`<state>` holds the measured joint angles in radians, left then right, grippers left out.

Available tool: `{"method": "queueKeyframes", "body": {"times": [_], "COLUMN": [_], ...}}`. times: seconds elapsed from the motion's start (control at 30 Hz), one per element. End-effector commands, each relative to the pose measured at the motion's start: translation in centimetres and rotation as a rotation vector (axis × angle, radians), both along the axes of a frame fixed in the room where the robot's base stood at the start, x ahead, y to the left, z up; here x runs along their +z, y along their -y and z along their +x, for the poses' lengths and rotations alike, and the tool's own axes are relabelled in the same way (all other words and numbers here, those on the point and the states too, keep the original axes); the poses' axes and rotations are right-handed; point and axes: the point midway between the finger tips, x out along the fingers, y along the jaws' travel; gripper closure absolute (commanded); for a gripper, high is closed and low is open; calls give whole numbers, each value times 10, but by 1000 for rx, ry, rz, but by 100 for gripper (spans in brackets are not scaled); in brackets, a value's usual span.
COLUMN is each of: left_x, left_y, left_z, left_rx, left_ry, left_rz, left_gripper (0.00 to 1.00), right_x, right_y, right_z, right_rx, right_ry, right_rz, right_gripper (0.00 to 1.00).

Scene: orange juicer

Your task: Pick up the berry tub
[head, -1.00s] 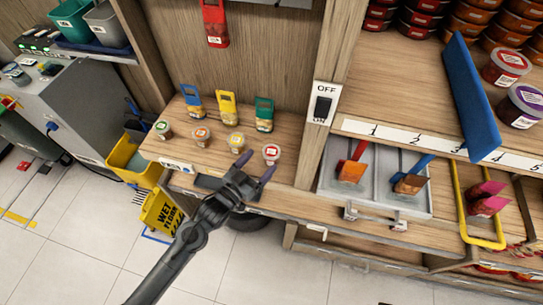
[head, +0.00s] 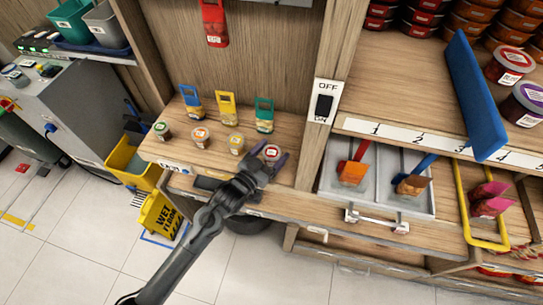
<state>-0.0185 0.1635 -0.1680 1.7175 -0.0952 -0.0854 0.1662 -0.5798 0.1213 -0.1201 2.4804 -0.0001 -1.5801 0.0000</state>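A small clear tub with a red-and-white lid (head: 271,152) stands at the right end of a row of small tubs on the wooden counter; it is likely the berry tub, but its label is too small to read. My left gripper (head: 264,161) is at the counter's front edge, its two fingers spread, one on each side of this tub's front. The gripper partly hides the tub's lower part. I cannot tell whether the fingers touch it. My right gripper is not in view.
Tubs with green (head: 162,128), orange (head: 201,135) and yellow (head: 237,142) lids stand to the left. Blue, yellow and green packs stand behind. A wooden post with an on/off switch (head: 324,102) rises at the right, beside a metal tray (head: 383,188).

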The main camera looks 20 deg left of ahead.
Motion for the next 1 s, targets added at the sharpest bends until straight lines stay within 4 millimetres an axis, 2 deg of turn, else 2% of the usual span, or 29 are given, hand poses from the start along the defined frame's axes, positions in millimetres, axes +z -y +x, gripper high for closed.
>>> {"method": "queueKeyframes", "body": {"times": [0.03,0.2,0.3,0.53,0.67,1.0], "left_x": [0,0,0,2,12,69], "left_y": [0,0,0,0,0,0], "left_z": [0,0,0,0,0,0], "left_rx": [0,0,0,0,0,0], "left_ry": [0,0,1,1,2,4], "left_rz": [0,0,0,0,-1,-1], "left_gripper": [30,56,68,68,68,68], "right_x": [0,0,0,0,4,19], "right_y": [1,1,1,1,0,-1], "right_z": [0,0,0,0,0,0], "right_rx": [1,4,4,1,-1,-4], "right_ry": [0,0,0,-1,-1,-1], "right_rz": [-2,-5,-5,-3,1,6], "right_gripper": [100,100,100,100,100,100]}}
